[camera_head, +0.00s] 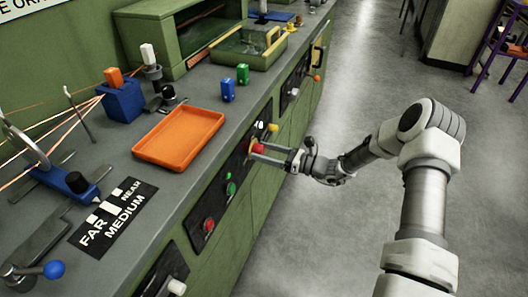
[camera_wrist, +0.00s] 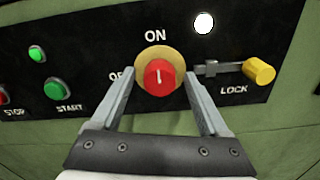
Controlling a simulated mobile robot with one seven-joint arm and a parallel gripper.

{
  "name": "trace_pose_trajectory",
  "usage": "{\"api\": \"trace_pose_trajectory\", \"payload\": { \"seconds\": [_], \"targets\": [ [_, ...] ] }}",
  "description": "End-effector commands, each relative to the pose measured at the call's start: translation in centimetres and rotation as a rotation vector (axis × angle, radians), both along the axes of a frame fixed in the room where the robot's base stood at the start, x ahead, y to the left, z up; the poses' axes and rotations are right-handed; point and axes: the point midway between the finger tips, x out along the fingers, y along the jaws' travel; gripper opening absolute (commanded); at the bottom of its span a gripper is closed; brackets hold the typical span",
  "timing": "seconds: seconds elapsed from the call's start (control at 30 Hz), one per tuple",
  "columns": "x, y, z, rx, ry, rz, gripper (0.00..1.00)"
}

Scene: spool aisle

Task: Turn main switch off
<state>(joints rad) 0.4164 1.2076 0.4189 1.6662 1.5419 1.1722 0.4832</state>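The main switch is a round red knob (camera_wrist: 159,75) on a yellow disc (camera_wrist: 178,56), set in a black panel. Its white line stands about vertical, towards the ON label (camera_wrist: 155,35). An OFF label (camera_wrist: 115,75) at the left is partly hidden by a finger. My gripper (camera_wrist: 158,82) is open, one finger on each side of the knob, with a gap on both sides. In the head view my gripper (camera_head: 267,154) reaches the red knob (camera_head: 257,148) on the bench front.
Right of the switch, a yellow-knobbed metal slider (camera_wrist: 259,71) sits above the LOCK label, its tip close to the disc. A white lamp (camera_wrist: 204,22) is bright. Green START (camera_wrist: 54,88) and red STOP buttons lie left. The floor aisle (camera_head: 330,235) is clear.

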Motion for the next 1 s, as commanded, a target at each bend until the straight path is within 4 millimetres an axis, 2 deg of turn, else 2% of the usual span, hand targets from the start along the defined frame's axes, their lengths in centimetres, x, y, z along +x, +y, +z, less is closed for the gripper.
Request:
{"api": "trace_pose_trajectory", "payload": {
  "seconds": [0.03,0.07,0.4,0.77,1.0],
  "targets": [
    [0.00,-0.01,0.00,0.000,0.000,0.000,0.67],
    [0.00,-0.01,0.00,0.000,0.000,0.000,0.62],
    [-0.02,-0.02,-0.02,0.000,0.000,0.000,0.01],
    [-0.02,-0.02,-0.06,-0.017,-0.046,0.000,0.00],
    [-0.01,-0.08,-0.12,-0.069,-0.188,-0.002,0.00]
  ]
}}
